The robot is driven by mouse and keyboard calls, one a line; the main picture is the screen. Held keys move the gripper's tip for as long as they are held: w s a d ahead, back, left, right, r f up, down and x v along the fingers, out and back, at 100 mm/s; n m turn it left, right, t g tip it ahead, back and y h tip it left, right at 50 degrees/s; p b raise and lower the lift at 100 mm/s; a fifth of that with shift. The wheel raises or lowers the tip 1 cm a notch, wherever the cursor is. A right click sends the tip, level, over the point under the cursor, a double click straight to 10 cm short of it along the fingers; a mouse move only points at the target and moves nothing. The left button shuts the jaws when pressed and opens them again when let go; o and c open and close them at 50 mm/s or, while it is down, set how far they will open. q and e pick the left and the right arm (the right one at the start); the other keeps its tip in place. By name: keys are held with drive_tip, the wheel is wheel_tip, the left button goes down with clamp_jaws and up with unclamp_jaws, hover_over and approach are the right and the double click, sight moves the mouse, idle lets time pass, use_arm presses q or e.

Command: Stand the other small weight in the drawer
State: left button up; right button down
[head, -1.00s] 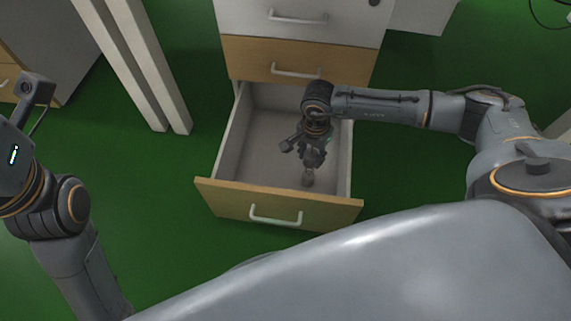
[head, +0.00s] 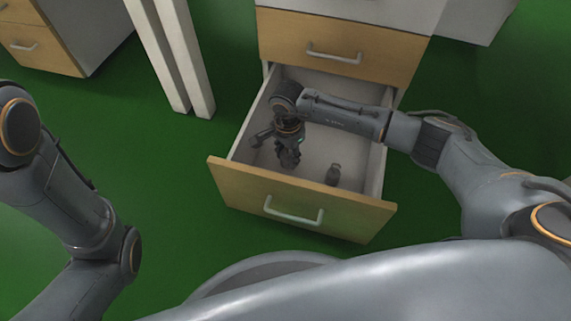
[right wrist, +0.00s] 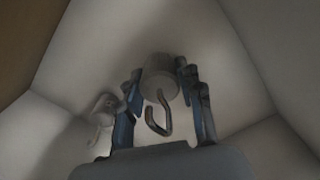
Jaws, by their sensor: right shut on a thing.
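The drawer (head: 228,172) is pulled open, with a wooden front and a pale inside. My right gripper (head: 289,163) is low inside it, left of centre. In the right wrist view the right gripper (right wrist: 160,82) is shut on a small grey cylindrical weight (right wrist: 158,72), whose dark hook points toward the camera. Whether this weight touches the drawer floor cannot be told. Another small weight (head: 333,175) stands in the drawer to the right, apart from the gripper; it shows at the left in the right wrist view (right wrist: 104,103). My left gripper is out of view.
A closed wooden drawer (head: 300,40) is above the open one. The open drawer's side walls and front panel surround my right gripper closely. White posts (head: 185,60) and another cabinet (head: 45,45) stand at the left. Green floor (head: 150,170) is clear beside the drawer.

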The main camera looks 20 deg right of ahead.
sight(285, 162)
drive_tip(key=f, duration=0.1)
drive_tip(key=f+b, duration=0.2)
drive_tip(key=shift+w+a+f, duration=0.15)
drive_tip(key=shift+a+f, duration=0.1)
drive_tip(key=shift+f, duration=0.1)
drive_tip(key=shift+r, duration=0.1)
drive_tip(key=c, duration=0.9)
unclamp_jaws()
drive_tip(key=shift+o, duration=0.2)
drive_tip(key=shift+f, duration=0.2)
drive_tip(key=shift+r, duration=0.1)
